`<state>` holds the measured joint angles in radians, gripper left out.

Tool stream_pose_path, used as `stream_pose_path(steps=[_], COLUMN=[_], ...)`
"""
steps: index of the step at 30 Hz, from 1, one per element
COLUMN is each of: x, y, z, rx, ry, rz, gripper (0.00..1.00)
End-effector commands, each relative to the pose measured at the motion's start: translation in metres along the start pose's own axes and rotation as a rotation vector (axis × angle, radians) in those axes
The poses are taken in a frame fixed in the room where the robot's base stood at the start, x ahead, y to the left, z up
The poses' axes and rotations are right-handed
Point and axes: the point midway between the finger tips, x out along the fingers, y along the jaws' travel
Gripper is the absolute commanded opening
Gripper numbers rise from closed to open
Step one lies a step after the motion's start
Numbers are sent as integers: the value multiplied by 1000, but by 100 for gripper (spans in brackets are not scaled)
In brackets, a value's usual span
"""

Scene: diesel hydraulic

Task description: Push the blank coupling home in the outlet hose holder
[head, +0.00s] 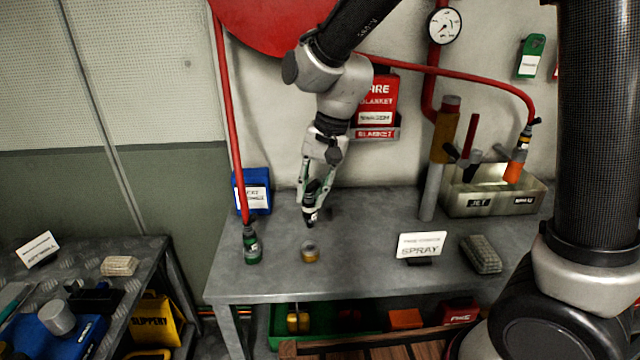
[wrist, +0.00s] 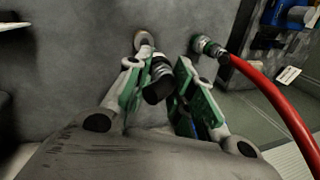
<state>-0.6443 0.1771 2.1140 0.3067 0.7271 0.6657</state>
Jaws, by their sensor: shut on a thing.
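My gripper (head: 315,190) is shut on a dark, roughly cylindrical piece (head: 309,214) with a pale band, likely the blank coupling. It hangs slightly tilted above the grey bench. In the wrist view the dark piece (wrist: 158,82) sits between the green-padded fingers (wrist: 160,88). A short round fitting with a grey top and orange-yellow base (head: 310,252) stands on the bench below it, apart from it. It also shows in the wrist view (wrist: 143,40). A red hose (head: 228,120) ends at a green fitting (head: 251,246) on the left. I cannot tell which fitting is the outlet hose holder.
A blue box (head: 252,191) stands at the bench's back left. A sign (head: 421,246), a pale ribbed block (head: 481,254), a grey and brown upright cylinder (head: 436,160) and a bin (head: 494,196) stand to the right. The bench around the short fitting is clear.

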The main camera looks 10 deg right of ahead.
Motion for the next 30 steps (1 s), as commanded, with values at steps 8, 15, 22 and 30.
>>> stream_pose_path(steps=[8,15,22,30], x=[0,8,29,47], y=[0,3,8,12], z=[0,1,-1,-2], rx=[-3,-4,-4,-5], ry=[-1,-5,-4,-4], rz=[-5,-12,-12,-12], gripper=[0,0,0,0])
